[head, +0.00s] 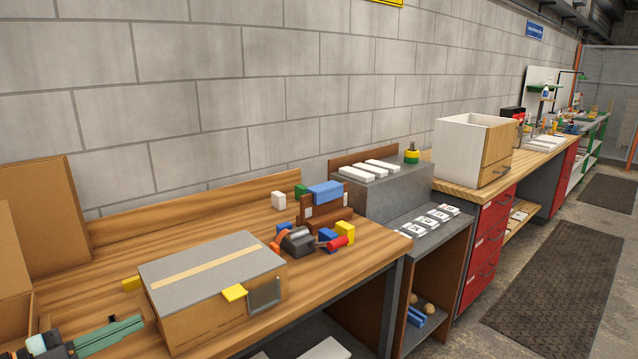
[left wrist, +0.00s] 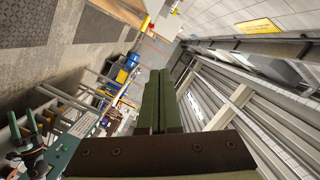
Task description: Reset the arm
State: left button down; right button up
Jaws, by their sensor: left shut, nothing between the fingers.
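My left gripper (head: 138,323) comes in at the lower left corner of the head view, just left of the closed cardboard box (head: 205,318). Its green fingers are shut with nothing between them. In the left wrist view the two green fingers (left wrist: 160,78) lie side by side with no object held. Much of the left arm is outside the head view.
The wooden bench (head: 335,275) carries the box, with a yellow tab (head: 234,292), and several coloured blocks and tools. A grey stepped stand (head: 390,200) with white pieces stands beyond it. Cardboard panels (head: 45,215) stand at the left. The dark floor mat (head: 560,265) is clear.

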pick_arm(q)
jog(key=s+f+n+y, duration=0.2)
jog(key=f+n, duration=0.2)
jog(key=f, duration=0.3)
jog(key=s+f+n+t+y+p, duration=0.1)
jog(key=s+f+n+y, duration=0.2)
jog(key=f, duration=0.4)
jog(key=s+f+n+y, duration=0.2)
jog(key=f+n, duration=0.3)
jog(key=f, duration=0.2)
jog(key=s+d+f+n+g+y, duration=0.1)
jog(key=s+d+f+n+g, duration=0.4)
jog(key=s+d+f, duration=0.7)
jog(key=shift+s+d+f+p, duration=0.25)
jog(key=shift+d+f+p, duration=0.2)
jog(key=shift+d, duration=0.4)
